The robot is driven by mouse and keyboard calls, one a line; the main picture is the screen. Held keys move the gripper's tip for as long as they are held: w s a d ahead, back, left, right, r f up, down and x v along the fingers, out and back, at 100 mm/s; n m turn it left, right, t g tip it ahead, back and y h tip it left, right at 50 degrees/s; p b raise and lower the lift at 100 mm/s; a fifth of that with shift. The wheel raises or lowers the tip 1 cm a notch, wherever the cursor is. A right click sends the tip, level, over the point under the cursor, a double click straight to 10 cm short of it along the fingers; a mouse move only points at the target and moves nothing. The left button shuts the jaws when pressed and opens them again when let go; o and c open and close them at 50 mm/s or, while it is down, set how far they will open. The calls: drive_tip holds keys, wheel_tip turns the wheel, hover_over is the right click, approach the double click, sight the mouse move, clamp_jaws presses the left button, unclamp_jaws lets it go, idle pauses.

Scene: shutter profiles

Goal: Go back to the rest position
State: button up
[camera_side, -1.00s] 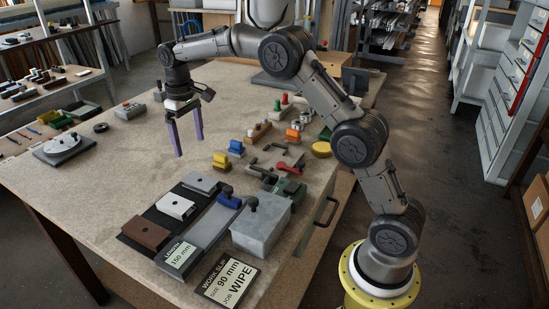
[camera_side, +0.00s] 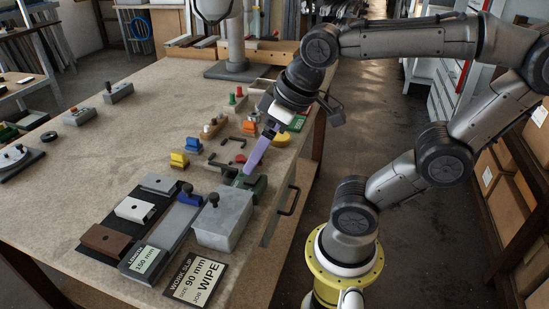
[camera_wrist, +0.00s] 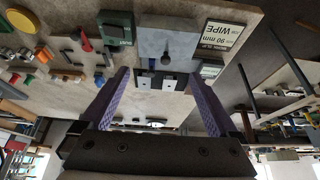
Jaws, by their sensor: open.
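My gripper (camera_side: 252,170) has long purple fingers and hangs tilted at the right side of the bench. In the side view its fingers overlap the green device (camera_side: 252,186); their height above it is hard to tell. In the wrist view the gripper (camera_wrist: 158,76) has its two fingers wide apart with nothing between them. A brown block (camera_side: 108,240), a white block (camera_side: 134,209) and a grey block (camera_side: 160,183) lie in a row on the bench. A length gauge marked 150 mm (camera_side: 146,261) with a blue slider (camera_side: 188,196) lies beside them.
A grey box with a dark knob (camera_side: 224,222) and a work slip reading 90 mm, WIPE (camera_side: 196,278) sit near the bench's front right. Yellow (camera_side: 179,160) and blue small items stand behind. Shelving stands right of the aisle.

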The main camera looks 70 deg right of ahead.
drive_tip(key=shift+s+f, duration=1)
drive_tip(key=shift+s, duration=0.3)
idle(0.4)
